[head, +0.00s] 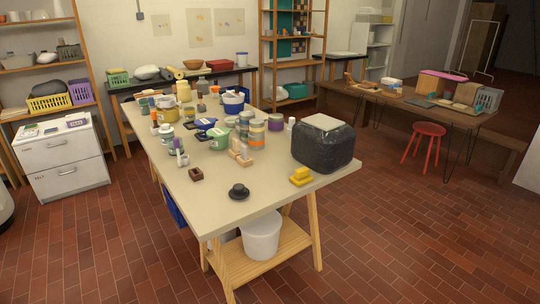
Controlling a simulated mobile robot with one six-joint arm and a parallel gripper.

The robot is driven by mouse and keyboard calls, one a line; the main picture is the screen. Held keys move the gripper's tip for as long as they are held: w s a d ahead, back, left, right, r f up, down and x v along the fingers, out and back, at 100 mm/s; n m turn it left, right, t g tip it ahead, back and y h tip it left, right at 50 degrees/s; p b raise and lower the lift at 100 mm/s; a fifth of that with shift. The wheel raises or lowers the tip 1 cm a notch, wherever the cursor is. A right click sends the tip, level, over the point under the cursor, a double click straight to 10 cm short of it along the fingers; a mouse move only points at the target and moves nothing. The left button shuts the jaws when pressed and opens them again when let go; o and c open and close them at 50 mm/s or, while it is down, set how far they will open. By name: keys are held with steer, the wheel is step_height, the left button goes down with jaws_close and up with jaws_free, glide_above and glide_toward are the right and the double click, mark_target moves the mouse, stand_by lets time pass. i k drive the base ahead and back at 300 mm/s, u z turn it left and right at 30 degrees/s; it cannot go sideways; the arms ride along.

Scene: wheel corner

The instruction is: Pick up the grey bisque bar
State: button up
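I cannot make out a grey bisque bar for certain at this size. Small items crowd the long cream-topped table (205,212), and some hide others. Near its front edge lie a brown block with a dark hollow (196,174), a black round knobbed piece (238,191) and stacked yellow pieces (301,176). Pale tan blocks (241,157) stand near the table's middle. My gripper is not in view.
A large black-wrapped block (323,148) stands at the table's right edge. Jars and tubs crowd the middle and far part. The near left corner is bare. A white bucket (260,238) sits on the lower shelf. A red stool (425,140) stands right, with open tiled floor between.

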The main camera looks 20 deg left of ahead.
mark_target(244, 147)
steer(key=z, duration=0.4)
steer(key=k, duration=1.25)
steer(key=u, duration=3.7)
steer(key=i, duration=0.1)
steer(key=z, duration=2.05)
steer(key=i, duration=0.6)
steer(key=u, duration=0.05)
